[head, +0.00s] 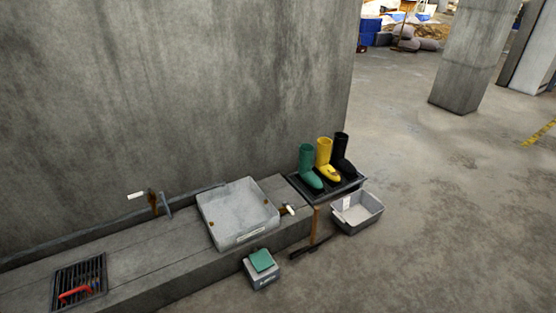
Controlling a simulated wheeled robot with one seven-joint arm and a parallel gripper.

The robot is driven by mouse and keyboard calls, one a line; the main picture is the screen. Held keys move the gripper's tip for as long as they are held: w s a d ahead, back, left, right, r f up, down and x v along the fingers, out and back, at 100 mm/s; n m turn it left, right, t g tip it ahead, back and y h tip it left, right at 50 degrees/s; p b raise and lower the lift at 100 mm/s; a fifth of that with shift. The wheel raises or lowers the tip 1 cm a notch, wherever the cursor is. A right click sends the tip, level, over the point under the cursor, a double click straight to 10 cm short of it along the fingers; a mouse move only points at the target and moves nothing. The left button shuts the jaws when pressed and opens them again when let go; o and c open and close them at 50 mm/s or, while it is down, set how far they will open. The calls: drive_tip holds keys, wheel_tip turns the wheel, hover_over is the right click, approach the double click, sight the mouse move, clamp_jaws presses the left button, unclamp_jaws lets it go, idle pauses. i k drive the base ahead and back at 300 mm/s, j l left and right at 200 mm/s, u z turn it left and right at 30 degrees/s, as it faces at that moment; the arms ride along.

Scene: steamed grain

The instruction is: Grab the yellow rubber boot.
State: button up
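A yellow rubber boot (324,158) stands upright in a dark tray (350,185) at the right end of the low concrete ledge. It is between a green boot (306,165) on its left and a black boot (341,149) on its right, close beside both. Its toe points toward the lower right and its shaft opening faces up. My gripper does not show in the head view.
A concrete wall (180,90) rises behind the ledge (150,262). A large grey basin (238,210) sits on the ledge. A grey bin (357,212) and a small box with a green top (262,262) stand on the floor in front. Open floor (450,220) lies right.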

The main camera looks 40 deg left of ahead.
sight(330, 175)
drive_tip(key=u, duration=1.15)
